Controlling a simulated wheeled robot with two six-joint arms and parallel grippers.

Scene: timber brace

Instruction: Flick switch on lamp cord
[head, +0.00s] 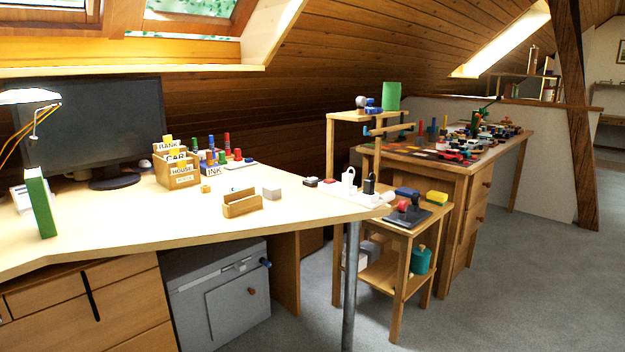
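The desk lamp (30,96) is at the far left of the head view, with a white shade and thin orange arms in front of the monitor. A thin pale cord or wire (36,124) hangs below the shade. I cannot make out a switch on it at this size. A white plug (348,178) and a black plug (369,184) stand upright on a white power strip (350,197) at the desk's right end. I cannot tell which cord belongs to which plug. Neither of my grippers is in view.
The light wooden desk (150,226) has clear room in front. A green book (40,203) stands near the lamp. A dark monitor (98,125), labelled wooden boxes (177,172) and a wooden holder (242,203) sit on it. A small side table (395,225) stands to the right.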

